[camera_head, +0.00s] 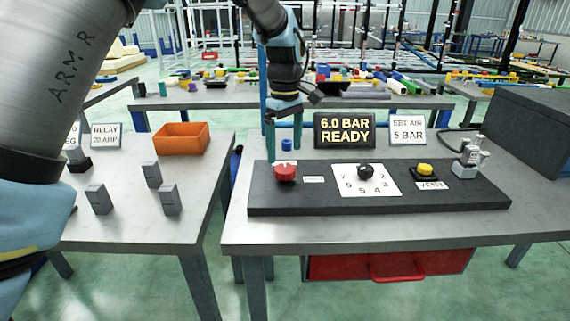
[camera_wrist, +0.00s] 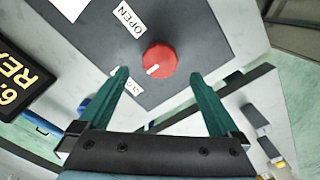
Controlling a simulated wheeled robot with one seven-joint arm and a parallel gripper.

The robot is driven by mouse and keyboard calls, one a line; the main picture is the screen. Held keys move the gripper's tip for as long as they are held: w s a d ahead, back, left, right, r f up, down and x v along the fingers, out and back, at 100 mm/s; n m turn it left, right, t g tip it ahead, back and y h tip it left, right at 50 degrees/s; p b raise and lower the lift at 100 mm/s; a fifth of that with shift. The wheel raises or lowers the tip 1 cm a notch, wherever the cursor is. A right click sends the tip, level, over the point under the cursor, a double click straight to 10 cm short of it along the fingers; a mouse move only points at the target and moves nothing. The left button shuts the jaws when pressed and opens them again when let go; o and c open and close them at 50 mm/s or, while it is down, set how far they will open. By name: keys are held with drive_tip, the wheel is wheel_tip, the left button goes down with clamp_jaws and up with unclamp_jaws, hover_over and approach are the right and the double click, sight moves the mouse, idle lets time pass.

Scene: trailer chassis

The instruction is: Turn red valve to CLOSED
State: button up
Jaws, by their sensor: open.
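The red valve (camera_head: 285,173) is a round knob at the left end of the dark panel (camera_head: 330,207). In the wrist view the red valve (camera_wrist: 160,58) has a white mark on its lower-left side. My gripper (camera_head: 284,143) is open and empty, above and behind the valve. In the wrist view my gripper (camera_wrist: 160,76) has its green fingers spread, their tips just below the valve, apart from it.
A black numbered dial (camera_head: 365,171), a yellow button (camera_head: 425,169) and a metal fitting (camera_head: 468,158) stand right on the panel. A display (camera_head: 345,130) reads "6.0 BAR READY". An orange bin (camera_head: 181,138) and grey blocks occupy the left table.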

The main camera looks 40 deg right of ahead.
sight(285, 168)
wheel_tip(285, 168, up, 5)
drive_tip(key=shift+r+b, duration=0.1)
drive_tip(key=shift+b, duration=0.25)
idle(0.3)
drive_tip(key=w+a+f, duration=0.1)
drive_tip(key=w+a, duration=0.3)
drive_tip(key=a, duration=0.4)
drive_tip(key=w+a+f, duration=0.1)
drive_tip(key=w+a, duration=0.3)
drive_tip(key=a, duration=0.5)
drive_tip(key=w+a+f, duration=0.2)
drive_tip(key=w+a, duration=0.2)
drive_tip(key=a, duration=0.4)
drive_tip(key=s+a+f+m, duration=0.1)
drive_tip(key=s+a, duration=0.1)
drive_tip(key=a, duration=0.6)
drive_tip(key=s+a+f+t, duration=0.1)
drive_tip(key=s+a+f, duration=0.1)
drive_tip(key=a, duration=0.6)
drive_tip(key=s+a+f+m, duration=0.1)
drive_tip(key=s+a, duration=0.3)
drive_tip(key=a, duration=0.4)
drive_tip(key=shift+f+m+t, duration=0.25)
drive_tip(key=shift+m+t, duration=0.05)
